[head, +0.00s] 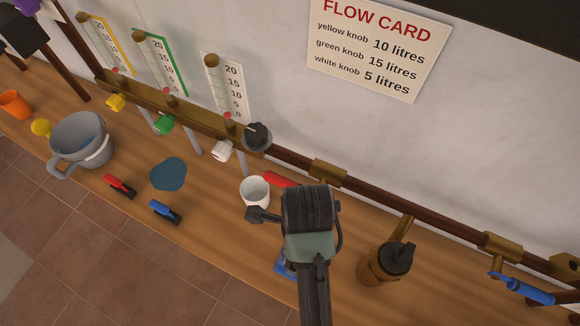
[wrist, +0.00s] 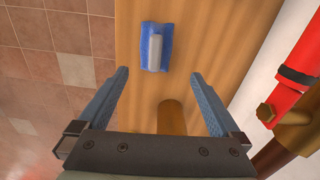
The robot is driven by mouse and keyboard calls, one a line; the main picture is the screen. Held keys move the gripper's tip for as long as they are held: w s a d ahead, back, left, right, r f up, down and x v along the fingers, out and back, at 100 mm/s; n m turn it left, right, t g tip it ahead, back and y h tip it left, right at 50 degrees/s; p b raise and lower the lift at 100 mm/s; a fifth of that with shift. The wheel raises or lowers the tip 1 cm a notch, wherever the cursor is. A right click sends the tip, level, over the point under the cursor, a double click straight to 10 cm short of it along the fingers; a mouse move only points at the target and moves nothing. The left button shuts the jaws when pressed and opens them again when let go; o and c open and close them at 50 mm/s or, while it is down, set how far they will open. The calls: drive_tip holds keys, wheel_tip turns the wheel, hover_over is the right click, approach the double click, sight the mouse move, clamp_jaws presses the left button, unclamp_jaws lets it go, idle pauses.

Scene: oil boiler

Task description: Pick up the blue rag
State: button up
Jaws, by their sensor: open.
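The blue rag (wrist: 168,32) lies on the wooden bench in the wrist view, beyond my fingertips. A pale, roughly cylindrical thing lies across its middle. In the head view only a small blue corner of the rag (head: 284,267) shows beside my arm, which covers the rest. My gripper (wrist: 158,73) is open in the wrist view, with its two fingers apart and bare bench between the tips. It is not touching the rag. My fingertips are hidden in the head view.
A white cup (head: 255,192) and a brown bottle (head: 385,263) stand near my arm. A brown rounded thing (wrist: 172,118) shows between my fingers. A red cylinder (wrist: 296,75) and brass parts are at right. A grey pot (head: 82,140) stands at far left.

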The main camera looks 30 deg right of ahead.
drive_tip(key=f, duration=0.6)
drive_tip(key=shift+s+f, duration=0.35)
drive_tip(key=shift+s, duration=0.05)
drive_tip(key=shift+a+f, duration=0.15)
drive_tip(key=shift+f, duration=1.25)
drive_tip(key=shift+a+f, duration=0.15)
drive_tip(key=shift+f, duration=1.2)
drive_tip(key=c, duration=1.2)
wheel_tip(320, 180, up, 10)
drive_tip(key=shift+r, duration=0.1)
drive_tip(key=o, duration=0.8)
drive_tip(key=c, duration=0.7)
